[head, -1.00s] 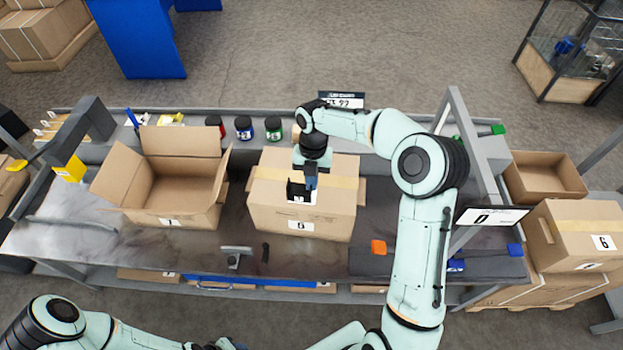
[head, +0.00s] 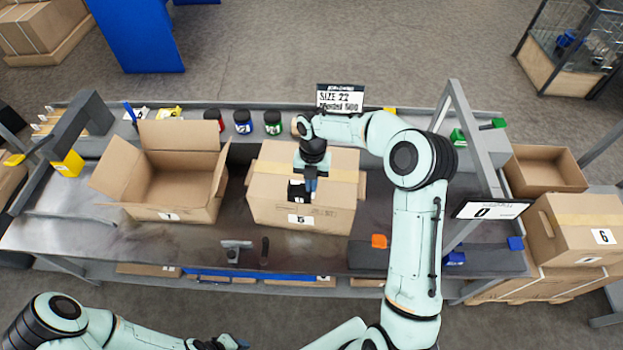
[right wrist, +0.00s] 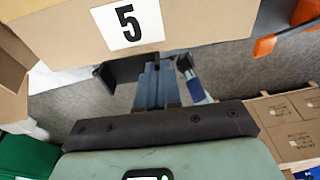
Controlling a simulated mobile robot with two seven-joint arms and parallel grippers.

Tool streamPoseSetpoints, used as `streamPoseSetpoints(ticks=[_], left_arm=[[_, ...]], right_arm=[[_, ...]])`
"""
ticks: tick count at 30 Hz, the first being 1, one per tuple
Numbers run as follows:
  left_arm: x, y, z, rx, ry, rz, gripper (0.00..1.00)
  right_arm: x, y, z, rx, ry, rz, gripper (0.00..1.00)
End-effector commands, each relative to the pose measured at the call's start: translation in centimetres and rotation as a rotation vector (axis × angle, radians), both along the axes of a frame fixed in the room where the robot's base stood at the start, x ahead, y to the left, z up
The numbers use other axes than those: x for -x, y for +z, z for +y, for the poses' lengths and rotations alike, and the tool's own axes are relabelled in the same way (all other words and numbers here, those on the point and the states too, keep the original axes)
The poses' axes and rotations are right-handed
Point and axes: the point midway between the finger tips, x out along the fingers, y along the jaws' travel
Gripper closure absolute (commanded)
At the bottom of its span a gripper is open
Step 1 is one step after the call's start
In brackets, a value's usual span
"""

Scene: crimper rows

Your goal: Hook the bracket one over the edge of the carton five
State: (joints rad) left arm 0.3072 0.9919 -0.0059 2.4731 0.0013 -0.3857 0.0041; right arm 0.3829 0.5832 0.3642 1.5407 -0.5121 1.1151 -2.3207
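Carton five (head: 335,205) is a closed brown box with tape across its top, standing mid-bench. Its label with a 5 faces the front; the same carton fills the top of the right wrist view (right wrist: 205,20). My right gripper (head: 311,186) is over the carton's front top edge. Whether the bracket touches the carton cannot be told. My left gripper (head: 228,343) is at the bottom edge, its fingers unclear.
Open carton one (head: 170,214) stands to the left. Several jars (head: 243,124) line the back. Carton six (head: 575,225) is at the far right.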

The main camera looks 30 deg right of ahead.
Motion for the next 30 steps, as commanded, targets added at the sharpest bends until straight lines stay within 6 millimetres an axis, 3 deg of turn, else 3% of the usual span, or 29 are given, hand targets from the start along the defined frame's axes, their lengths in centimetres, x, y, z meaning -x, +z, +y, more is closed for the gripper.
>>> streamPoseSetpoints(ticks=[15,30], left_arm=[[0.9,-0.8,0.0,0.000,0.000,0.010,0.57],[0.9,-0.8,0.0,0.000,0.000,0.010,0.57]], right_arm=[[0.0,-3.7,0.0,0.000,0.001,0.001,1.00],[0.0,-4.6,0.0,0.000,0.000,0.000,1.00]])
